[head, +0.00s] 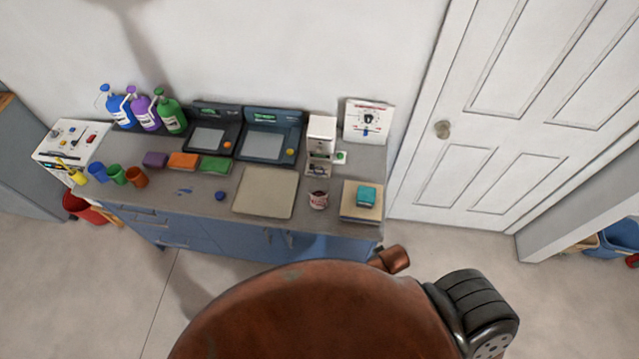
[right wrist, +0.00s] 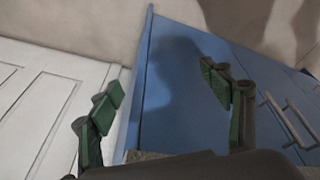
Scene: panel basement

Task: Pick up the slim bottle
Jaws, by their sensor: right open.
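Three bottles stand together at the back left of the counter in the head view: a blue bottle (head: 121,110), a purple bottle (head: 146,112) and a green bottle (head: 171,115). I cannot tell which of them, if any, is the slim bottle. My right gripper (right wrist: 163,105) shows only in the right wrist view. It is open, its green-padded fingers wide apart with nothing between them. It faces the blue cabinet front (right wrist: 180,85) and is far from the bottles. My left gripper is not in view.
The grey counter (head: 204,191) holds cups (head: 116,175), sponges (head: 183,161), two dark screen devices (head: 270,140), a beige board (head: 266,192), a white dispenser (head: 321,135) and a teal block on a stack (head: 366,196). A red bin (head: 82,207) stands at the left. The white door (head: 500,120) is at right.

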